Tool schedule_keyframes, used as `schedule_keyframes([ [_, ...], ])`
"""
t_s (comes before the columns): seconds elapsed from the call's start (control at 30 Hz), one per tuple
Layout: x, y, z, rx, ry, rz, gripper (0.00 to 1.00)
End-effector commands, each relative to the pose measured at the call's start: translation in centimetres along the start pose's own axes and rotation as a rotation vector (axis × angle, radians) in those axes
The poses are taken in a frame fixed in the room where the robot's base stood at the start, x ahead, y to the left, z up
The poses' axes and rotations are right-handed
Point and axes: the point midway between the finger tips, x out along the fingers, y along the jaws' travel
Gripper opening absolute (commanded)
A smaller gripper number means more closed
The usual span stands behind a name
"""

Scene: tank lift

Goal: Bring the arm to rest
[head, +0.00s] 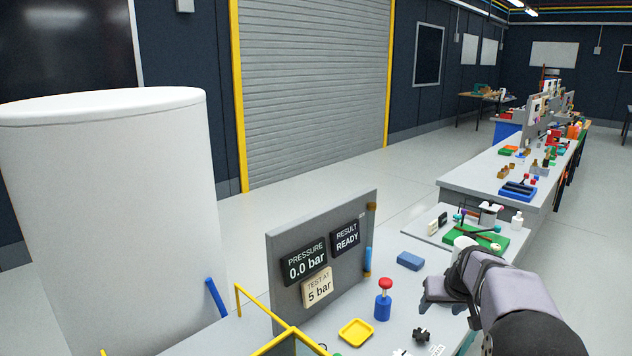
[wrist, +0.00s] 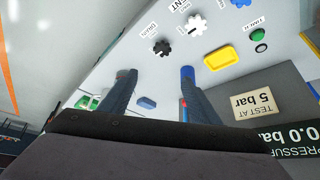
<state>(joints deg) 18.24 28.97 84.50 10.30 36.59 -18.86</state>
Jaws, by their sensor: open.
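My gripper (head: 447,296) is at the right of the bench in the head view, above the surface. In the wrist view its two fingers are apart, and nothing is held in the gap (wrist: 156,82). A blue block (head: 410,261) lies on the bench beyond it; in the wrist view the block (wrist: 147,103) shows between the fingers. A blue post with a red knob (head: 384,297) stands upright to the left of the gripper, apart from it. The grey panel (head: 285,267) reads pressure 0.0 bar, test at 5 bar, result ready.
A large white tank (head: 110,200) stands at the left. A yellow tray (head: 355,333) and a black knob (head: 421,335) are on the near bench. A white knob (wrist: 196,24) and a green button (wrist: 258,35) show in the wrist view. Benches with clutter (head: 480,175) stand behind.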

Motion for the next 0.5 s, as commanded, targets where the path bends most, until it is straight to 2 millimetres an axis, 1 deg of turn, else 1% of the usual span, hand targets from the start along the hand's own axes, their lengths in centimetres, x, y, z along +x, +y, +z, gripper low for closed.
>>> schedule_keyframes([
  [0.03,-1.0,-1.8,1.9,-0.006,-0.034,-0.012,0.56],
  [0.07,-1.5,-2.6,3.1,-0.008,-0.054,-0.017,0.56],
  [0.1,-2.1,-3.7,4.8,-0.011,-0.081,-0.023,0.56],
  [0.17,-3.0,-5.2,7.4,-0.014,-0.121,-0.032,0.56],
  [0.2,-3.7,-6.2,9.3,-0.017,-0.149,-0.036,0.56],
  [0.27,-4.7,-7.5,12.1,-0.022,-0.189,-0.042,0.56],
  [0.3,-5.3,-8.2,14.1,-0.025,-0.216,-0.045,0.56],
  [0.33,-5.8,-8.8,15.6,-0.029,-0.237,-0.047,0.56],
  [0.37,-6.3,-9.2,17.0,-0.033,-0.256,-0.048,0.56],
  [0.4,-6.8,-9.8,18.8,-0.037,-0.283,-0.049,0.56],
  [0.47,-7.7,-10.5,21.5,-0.045,-0.32,-0.05,0.56],
  [0.5,-8.2,-10.9,23.3,-0.052,-0.347,-0.05,0.56],
])
